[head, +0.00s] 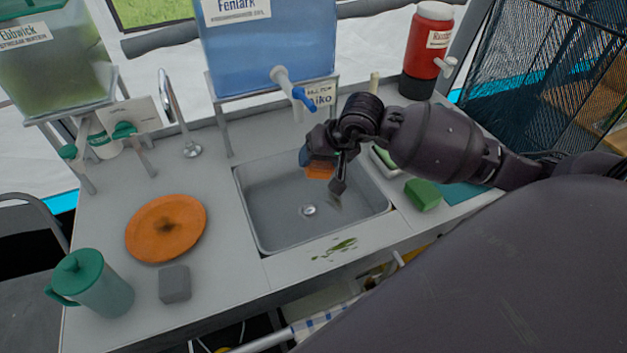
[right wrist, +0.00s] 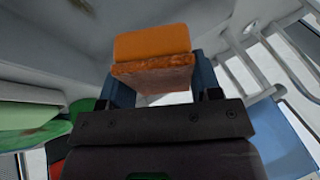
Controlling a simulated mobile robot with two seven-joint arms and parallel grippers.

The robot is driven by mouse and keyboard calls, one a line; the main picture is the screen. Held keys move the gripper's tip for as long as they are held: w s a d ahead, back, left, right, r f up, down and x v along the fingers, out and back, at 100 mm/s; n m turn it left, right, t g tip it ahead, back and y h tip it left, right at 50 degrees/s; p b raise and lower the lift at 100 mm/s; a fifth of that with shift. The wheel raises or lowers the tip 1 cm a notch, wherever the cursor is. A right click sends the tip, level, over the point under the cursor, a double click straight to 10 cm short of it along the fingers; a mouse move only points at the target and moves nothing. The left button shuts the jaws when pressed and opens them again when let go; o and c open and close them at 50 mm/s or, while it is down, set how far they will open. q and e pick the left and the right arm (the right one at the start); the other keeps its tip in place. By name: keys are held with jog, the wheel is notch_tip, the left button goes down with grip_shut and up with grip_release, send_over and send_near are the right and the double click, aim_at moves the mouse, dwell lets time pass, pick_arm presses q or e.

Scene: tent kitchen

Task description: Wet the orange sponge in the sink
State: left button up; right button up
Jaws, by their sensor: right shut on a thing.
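The orange sponge (head: 319,170) is held in my right gripper (head: 328,175) over the sink (head: 280,212). In the right wrist view the sponge (right wrist: 153,62) sits between the two blue fingers of the right gripper (right wrist: 155,85), with a darker brownish layer on one face. The sink is a grey basin with a round drain (head: 309,210), and I see no water in it. A blue water container (head: 268,55) stands behind the sink, its spigot with a blue lever (head: 293,88) above the basin's back edge. My left gripper does not show.
An orange plate (head: 166,228) with a dark smudge, a grey block (head: 175,284) and a green-lidded pitcher (head: 95,283) stand left of the sink. A green sponge (head: 422,195) lies right of it. A metal faucet (head: 180,115) rises at back left. A red dispenser (head: 428,50) stands at back right.

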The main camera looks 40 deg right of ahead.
jog(key=shift+w+a+y, duration=0.3)
jog(key=shift+w, duration=0.5)
jog(key=shift+w+a+n, duration=0.25)
jog(key=shift+w+n, duration=0.05)
jog(key=shift+n, duration=0.1)
jog(key=shift+s+d+r+y, duration=0.1)
jog(key=shift+s+y, duration=0.1)
jog(key=shift+y, duration=0.3)
jog(key=shift+s+d, duration=0.15)
jog(key=shift+s, duration=0.1)
jog(key=shift+w+f, duration=0.1)
jog(key=shift+f, duration=0.3)
jog(key=shift+f+b, duration=0.35)
jog(key=shift+f, duration=0.2)
pick_arm(q)
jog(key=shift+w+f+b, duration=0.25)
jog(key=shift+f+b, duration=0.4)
jog(key=shift+b, duration=0.15)
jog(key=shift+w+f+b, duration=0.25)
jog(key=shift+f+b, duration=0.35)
jog(key=shift+b, duration=0.25)
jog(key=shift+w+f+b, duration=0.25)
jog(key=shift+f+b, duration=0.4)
jog(key=shift+b, duration=0.15)
pick_arm(e)
notch_tip(320, 180, down, 9)
